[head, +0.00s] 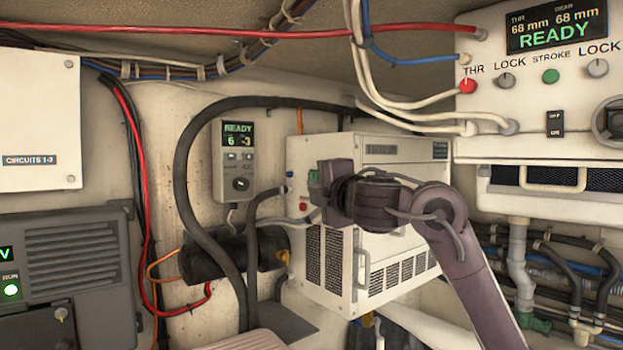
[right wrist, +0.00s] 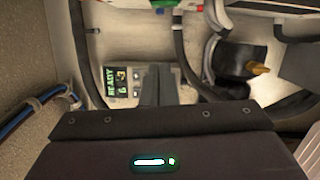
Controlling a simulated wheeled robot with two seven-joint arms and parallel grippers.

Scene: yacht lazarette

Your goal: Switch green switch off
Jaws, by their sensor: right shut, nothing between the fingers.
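A small green switch (head: 314,176) sits on the left face of a white cabinet, above a red button (head: 303,206). Its position, on or off, is too small to tell. My right gripper (head: 326,190) is just right of the green switch in the head view, and its fingertips are hidden there. In the right wrist view the fingers (right wrist: 157,86) are shut and empty, pointing toward the wall. Green and red parts show only at the top edge of that view. I cannot tell whether the gripper touches anything. My left gripper is not in view.
A wall controller (head: 238,160) reading READY is left of the white cabinet (head: 385,150). A thick black hose (head: 183,165) loops around it. A control panel (head: 540,105) at the upper right has a separate green STROKE button (head: 551,76). Cables and pipes crowd the lower right.

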